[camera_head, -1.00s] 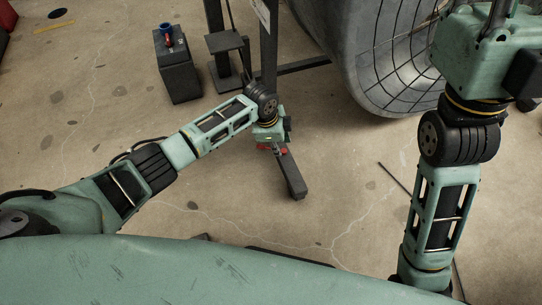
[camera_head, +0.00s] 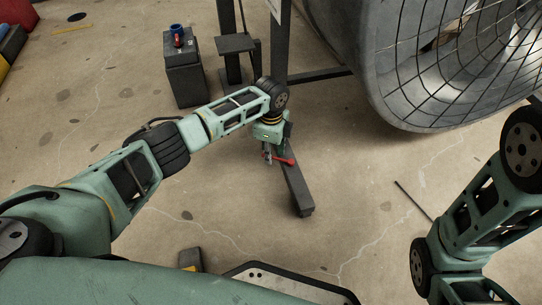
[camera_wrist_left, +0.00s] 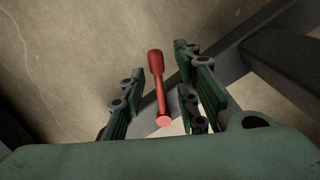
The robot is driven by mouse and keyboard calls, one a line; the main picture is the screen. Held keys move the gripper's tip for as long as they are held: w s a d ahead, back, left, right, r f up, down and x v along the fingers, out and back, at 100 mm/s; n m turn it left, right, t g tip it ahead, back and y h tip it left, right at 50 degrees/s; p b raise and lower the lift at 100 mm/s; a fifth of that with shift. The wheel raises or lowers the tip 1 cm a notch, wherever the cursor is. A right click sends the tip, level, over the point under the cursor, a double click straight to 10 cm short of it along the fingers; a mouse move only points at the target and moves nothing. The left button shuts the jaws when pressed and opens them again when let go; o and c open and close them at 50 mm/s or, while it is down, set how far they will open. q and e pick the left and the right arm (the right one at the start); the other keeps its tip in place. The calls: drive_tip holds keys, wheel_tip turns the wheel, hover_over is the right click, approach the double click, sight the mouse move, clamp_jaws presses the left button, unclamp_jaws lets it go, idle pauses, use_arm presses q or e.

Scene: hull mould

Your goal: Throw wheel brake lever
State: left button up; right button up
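The red lever (camera_head: 285,160) sits low at the foot of the dark metal stand, by the stand's leg. In the left wrist view the lever (camera_wrist_left: 158,82) has a thick red grip at its far end and a round pink-red end nearer me. My left gripper (camera_head: 269,152) reaches down at the lever. In the left wrist view its two green fingers (camera_wrist_left: 162,98) stand apart, one on each side of the lever, with visible gaps, so it is open. The lever's mount is mostly hidden. My right arm shows at the right, with its gripper out of frame.
The dark stand's leg (camera_head: 299,190) runs along the floor under my left gripper. A dark box (camera_head: 185,80) with a red and blue item on top stands upper left. Open floor lies between.

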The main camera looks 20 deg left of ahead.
use_arm(q)
drive_tip(key=shift+f, duration=0.15)
clamp_jaws()
drive_tip(key=shift+w, duration=0.1)
idle(0.4)
